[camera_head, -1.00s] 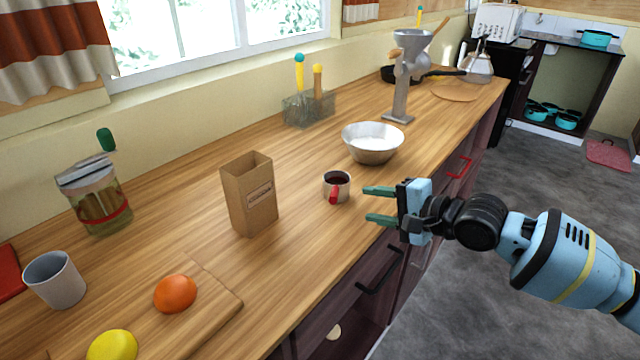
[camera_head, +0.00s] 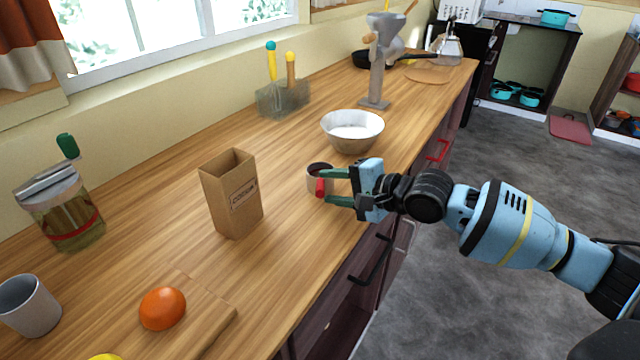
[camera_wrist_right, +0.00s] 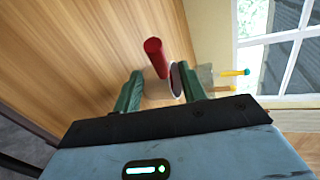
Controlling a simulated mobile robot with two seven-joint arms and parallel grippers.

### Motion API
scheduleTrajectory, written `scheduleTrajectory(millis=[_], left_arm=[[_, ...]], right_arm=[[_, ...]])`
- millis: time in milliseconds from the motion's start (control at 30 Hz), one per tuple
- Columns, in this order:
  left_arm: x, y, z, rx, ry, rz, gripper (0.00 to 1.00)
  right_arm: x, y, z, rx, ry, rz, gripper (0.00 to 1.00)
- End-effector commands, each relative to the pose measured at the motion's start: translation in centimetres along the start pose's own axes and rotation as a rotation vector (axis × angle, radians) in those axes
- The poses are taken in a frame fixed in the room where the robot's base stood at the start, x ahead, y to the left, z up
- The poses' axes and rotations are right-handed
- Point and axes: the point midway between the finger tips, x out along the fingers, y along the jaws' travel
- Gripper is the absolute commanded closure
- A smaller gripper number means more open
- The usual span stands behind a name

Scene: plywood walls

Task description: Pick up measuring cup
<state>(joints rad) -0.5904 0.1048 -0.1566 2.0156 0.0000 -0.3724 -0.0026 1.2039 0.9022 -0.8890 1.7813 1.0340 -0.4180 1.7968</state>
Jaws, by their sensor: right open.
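The measuring cup (camera_head: 313,181) is a small pale cup with dark contents and a red handle. It stands on the wooden counter in the head view. My right gripper (camera_head: 332,187) is open at the cup, its green fingers reaching to the cup's right side. In the right wrist view the cup (camera_wrist_right: 160,90) shows between the two open fingers (camera_wrist_right: 160,92), its red handle pointing up in the picture. I cannot tell whether the fingers touch it. My left gripper is not in view.
A cardboard box (camera_head: 231,195) stands left of the cup and a metal bowl (camera_head: 352,130) behind it. An orange (camera_head: 162,308) lies on a cutting board (camera_head: 205,325) in front. A grey mug (camera_head: 30,305) and a glass jar (camera_head: 62,212) stand at left. A grinder (camera_head: 377,65) stands farther back.

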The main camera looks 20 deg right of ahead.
Motion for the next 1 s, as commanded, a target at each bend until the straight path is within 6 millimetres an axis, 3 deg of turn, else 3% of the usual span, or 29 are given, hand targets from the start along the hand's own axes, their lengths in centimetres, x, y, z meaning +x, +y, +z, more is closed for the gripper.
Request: scheduleTrajectory(millis=[433,733,1000], left_arm=[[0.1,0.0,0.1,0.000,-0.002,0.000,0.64],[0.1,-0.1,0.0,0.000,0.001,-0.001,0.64],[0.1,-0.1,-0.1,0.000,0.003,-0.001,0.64]], right_arm=[[4.8,-0.2,0.2,0.001,0.000,0.000,0.58],[5.2,-0.2,0.2,0.000,0.001,0.000,0.58],[5.1,-0.2,0.2,0.000,0.001,0.001,0.93]])
